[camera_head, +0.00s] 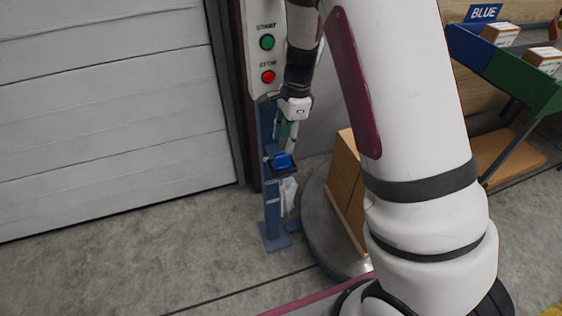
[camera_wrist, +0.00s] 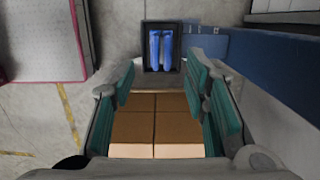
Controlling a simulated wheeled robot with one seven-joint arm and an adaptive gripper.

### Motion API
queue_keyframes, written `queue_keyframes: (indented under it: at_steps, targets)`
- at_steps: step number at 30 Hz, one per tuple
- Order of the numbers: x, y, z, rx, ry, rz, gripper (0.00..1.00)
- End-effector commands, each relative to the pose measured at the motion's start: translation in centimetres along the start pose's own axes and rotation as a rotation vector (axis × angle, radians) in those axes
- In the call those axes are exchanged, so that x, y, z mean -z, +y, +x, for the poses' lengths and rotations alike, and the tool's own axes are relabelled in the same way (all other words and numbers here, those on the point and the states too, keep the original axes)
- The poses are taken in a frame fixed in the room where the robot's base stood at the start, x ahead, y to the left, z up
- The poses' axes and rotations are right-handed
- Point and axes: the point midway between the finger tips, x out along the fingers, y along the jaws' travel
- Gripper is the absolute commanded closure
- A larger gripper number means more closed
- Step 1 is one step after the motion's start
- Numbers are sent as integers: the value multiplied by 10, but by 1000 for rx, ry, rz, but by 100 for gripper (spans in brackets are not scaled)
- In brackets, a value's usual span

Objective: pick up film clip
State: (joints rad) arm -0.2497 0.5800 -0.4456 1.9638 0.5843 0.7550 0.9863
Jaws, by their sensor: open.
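The blue film clip (camera_head: 282,161) sits in a small dark holder (camera_head: 292,172) on the blue post. In the wrist view the clip (camera_wrist: 160,48) shows as two blue lengths side by side inside the dark holder (camera_wrist: 147,67), just ahead of the fingertips. My gripper (camera_head: 285,138) is above the holder, pointing down. In the wrist view my gripper (camera_wrist: 160,82) is open, with its teal finger pads wide apart and nothing between them. The clip appears apart from the fingers.
A blue post (camera_head: 271,205) stands below a panel with a green START button (camera_head: 267,42) and a red STOP button (camera_head: 268,77). Brown cartons (camera_head: 345,180) stand on a round grey base (camera_head: 318,230) close by. A white shutter door (camera_head: 105,110) is left. Floor at left is clear.

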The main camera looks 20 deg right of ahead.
Motion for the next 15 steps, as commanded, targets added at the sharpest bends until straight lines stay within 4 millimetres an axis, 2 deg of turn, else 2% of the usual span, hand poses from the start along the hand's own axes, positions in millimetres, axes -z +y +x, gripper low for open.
queue_keyframes:
  at_steps: [3,10,15]
  targets:
    - [0,0,12,-2,1,0,58]
    - [0,-1,24,0,1,-1,58]
    - [-1,-3,48,-2,1,-2,58]
